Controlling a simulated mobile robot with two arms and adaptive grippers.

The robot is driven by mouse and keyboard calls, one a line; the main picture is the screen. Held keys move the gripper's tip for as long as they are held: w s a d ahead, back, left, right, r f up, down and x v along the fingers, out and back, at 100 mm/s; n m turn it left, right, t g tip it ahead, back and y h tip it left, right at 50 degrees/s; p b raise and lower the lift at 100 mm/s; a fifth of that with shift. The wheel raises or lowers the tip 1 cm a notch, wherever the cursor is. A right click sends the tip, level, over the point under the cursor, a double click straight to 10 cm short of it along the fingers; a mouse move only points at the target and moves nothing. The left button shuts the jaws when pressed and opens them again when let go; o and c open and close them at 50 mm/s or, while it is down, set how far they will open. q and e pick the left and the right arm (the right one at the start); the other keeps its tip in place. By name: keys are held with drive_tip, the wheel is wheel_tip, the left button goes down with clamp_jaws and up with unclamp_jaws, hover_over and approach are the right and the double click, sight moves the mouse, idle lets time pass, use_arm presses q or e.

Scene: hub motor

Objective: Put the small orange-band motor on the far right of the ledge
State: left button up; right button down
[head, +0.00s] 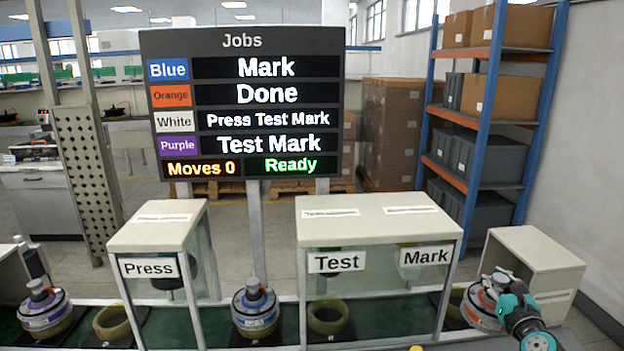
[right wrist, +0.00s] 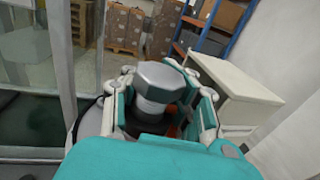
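The orange-band motor (head: 482,306), a pale round body with a reddish band, is at the right end of the green-topped ledge in the head view. My right gripper (head: 502,281) is over it from the right and hides part of it. In the right wrist view, the fingers of this gripper (right wrist: 162,98) are closed around the motor's grey faceted top (right wrist: 160,80). The motor's underside is hidden, so I cannot tell whether it touches the ledge. An olive ring (head: 455,303) shows just left of the motor. My left gripper is not in view.
A purple-band motor (head: 44,312) and a blue-band motor (head: 255,312) stand on the ledge. Empty olive rings (head: 112,324) (head: 328,318) lie between. A Press box (head: 155,238) and a Test and Mark box (head: 380,228) stand over it. A beige box (head: 535,264) stands right.

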drive_tip(key=shift+s+d+r, duration=0.5)
drive_tip(key=shift+s+r, duration=0.1)
drive_tip(key=shift+r, duration=0.25)
drive_tip(key=s+d+r+m+h, duration=0.1)
drive_tip(key=s+d+r+h, duration=0.15)
drive_tip(key=d+r, duration=0.6)
drive_tip(key=s+d+r+m+h, duration=0.2)
drive_tip(key=s+d+r, duration=0.3)
drive_tip(key=d, duration=0.6)
drive_tip(key=s+a+f+n+y, duration=0.35)
drive_tip(key=a+f, duration=0.45)
drive_tip(key=a, duration=0.4)
drive_tip(key=s+a+f+n+y, duration=0.2)
drive_tip(key=a+f+y, duration=0.2)
drive_tip(key=a+f, duration=0.65)
drive_tip(key=s+a+f+n+y, duration=0.1)
drive_tip(key=s+a+n+y, duration=0.1)
drive_tip(key=s+a, duration=0.7)
drive_tip(key=s+a+f+n+g+y, duration=0.1)
drive_tip(key=s+a+y, duration=0.4)
drive_tip(key=s+a, duration=0.5)
drive_tip(key=a+n, duration=0.1)
drive_tip(key=a, duration=0.3)
drive_tip(key=shift+s+a+f, duration=0.15)
drive_tip(key=shift+s+f, duration=0.05)
drive_tip(key=shift+f, duration=0.15)
drive_tip(key=shift+w, duration=0.1)
